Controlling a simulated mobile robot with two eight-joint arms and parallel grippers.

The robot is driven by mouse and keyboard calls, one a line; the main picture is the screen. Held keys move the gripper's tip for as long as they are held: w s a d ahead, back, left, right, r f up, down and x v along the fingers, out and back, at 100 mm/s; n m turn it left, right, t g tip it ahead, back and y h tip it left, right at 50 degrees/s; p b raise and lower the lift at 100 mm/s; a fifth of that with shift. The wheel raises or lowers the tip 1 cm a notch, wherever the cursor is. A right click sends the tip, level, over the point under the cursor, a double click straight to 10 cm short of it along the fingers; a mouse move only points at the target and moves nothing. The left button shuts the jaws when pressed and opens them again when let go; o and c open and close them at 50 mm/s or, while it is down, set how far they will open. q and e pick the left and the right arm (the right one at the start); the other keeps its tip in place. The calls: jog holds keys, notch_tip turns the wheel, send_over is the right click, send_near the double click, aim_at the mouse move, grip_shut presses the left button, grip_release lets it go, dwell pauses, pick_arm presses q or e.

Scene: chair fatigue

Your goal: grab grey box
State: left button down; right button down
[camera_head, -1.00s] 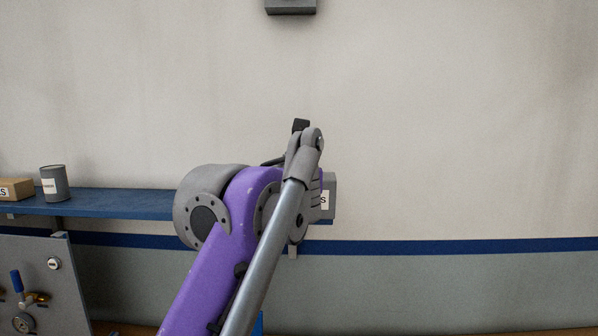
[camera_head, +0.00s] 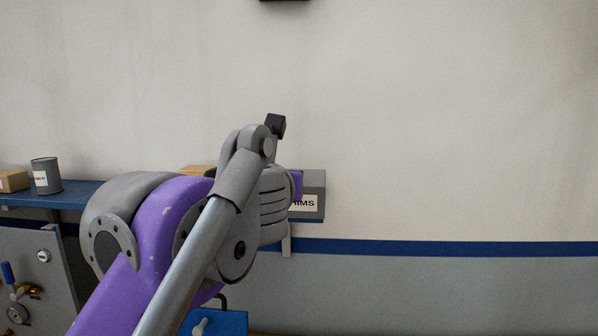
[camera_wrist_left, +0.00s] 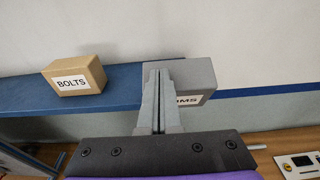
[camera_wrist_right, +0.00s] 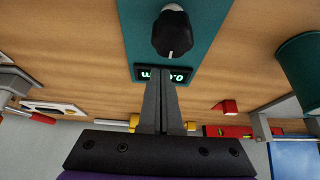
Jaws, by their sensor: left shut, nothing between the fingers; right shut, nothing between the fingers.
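The grey box (camera_head: 313,190), with a white label ending in "IMS", sits at the right end of the blue wall shelf. My purple and grey left arm covers its left part in the head view. In the left wrist view the grey box (camera_wrist_left: 200,78) is beyond my left gripper (camera_wrist_left: 158,75). That gripper is shut and empty, its fingers overlapping the box's left part in the picture; I cannot tell if they touch it. My right gripper (camera_wrist_right: 160,75) is shut and empty above a wooden surface, pointing at a teal panel with a black knob (camera_wrist_right: 172,32).
A cardboard box labelled BOLTS (camera_wrist_left: 74,76) stands on the blue shelf (camera_wrist_left: 115,87) left of the grey box. A grey can (camera_head: 46,176) and another cardboard box (camera_head: 13,181) stand further left. A green cylinder (camera_wrist_right: 302,68) is near my right gripper. The wall right of the shelf is bare.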

jog(key=shift+w+d+r, duration=0.2)
jog(key=shift+d+r, duration=0.05)
jog(key=shift+r, duration=0.2)
jog(key=shift+w+a+r+p, duration=0.2)
jog(key=shift+a+r+p, duration=0.05)
jog(key=shift+a+p, duration=0.1)
pick_arm(q)
jog(key=s+f, duration=0.2)
jog(key=s, duration=0.1)
jog(key=shift+s+f, duration=0.15)
jog(key=shift+f, duration=0.25)
pick_arm(e)
jog(key=shift+d, duration=0.1)
pick_arm(q)
jog(key=shift+d, duration=0.1)
